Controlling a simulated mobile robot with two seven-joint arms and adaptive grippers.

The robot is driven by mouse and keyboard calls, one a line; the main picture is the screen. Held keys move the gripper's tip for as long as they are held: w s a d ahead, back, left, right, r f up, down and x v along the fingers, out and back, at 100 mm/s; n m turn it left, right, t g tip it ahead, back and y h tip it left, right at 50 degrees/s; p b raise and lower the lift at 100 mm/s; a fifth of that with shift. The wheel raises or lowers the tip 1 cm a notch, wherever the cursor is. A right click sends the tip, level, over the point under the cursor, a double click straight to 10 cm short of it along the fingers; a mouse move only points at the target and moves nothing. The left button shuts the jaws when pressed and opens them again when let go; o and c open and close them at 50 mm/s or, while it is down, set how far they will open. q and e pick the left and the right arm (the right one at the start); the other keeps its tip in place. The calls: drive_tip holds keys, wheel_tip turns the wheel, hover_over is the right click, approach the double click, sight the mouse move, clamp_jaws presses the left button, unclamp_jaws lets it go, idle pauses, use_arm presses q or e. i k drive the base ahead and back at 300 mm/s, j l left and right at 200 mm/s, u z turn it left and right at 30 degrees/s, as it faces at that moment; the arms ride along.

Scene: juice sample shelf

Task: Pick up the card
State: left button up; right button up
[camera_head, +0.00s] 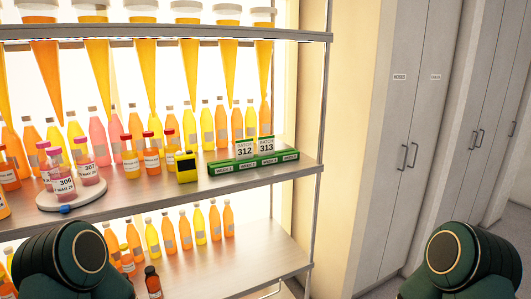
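The left card (244,149) reads 312 and the right card (266,145) reads 313. The holder's front carries several white week labels. Neither gripper shows in the head view. Only dark green parts of my arms show at the bottom left and bottom right corners, well below and in front of the cards.
A yellow and black device (186,168) stands left of the holder on the middle shelf (140,197). A round white plate (75,204) bears pink-lidded jars. Several bottles stand behind. Hanging orange cones (155,65) are above. Grey cabinets (400,100) stand at right.

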sight(267, 144)
drive_tip(key=i+j, duration=0.15)
drive_tip(key=j, duration=0.15)
drive_tip(key=i+j, duration=0.15)
drive_tip(key=j, duration=0.15)
drive_tip(key=i+j+z, duration=0.15)
drive_tip(key=z, duration=0.25)
drive_tip(key=j+z, duration=0.4)
drive_tip(key=i+j, duration=0.05)
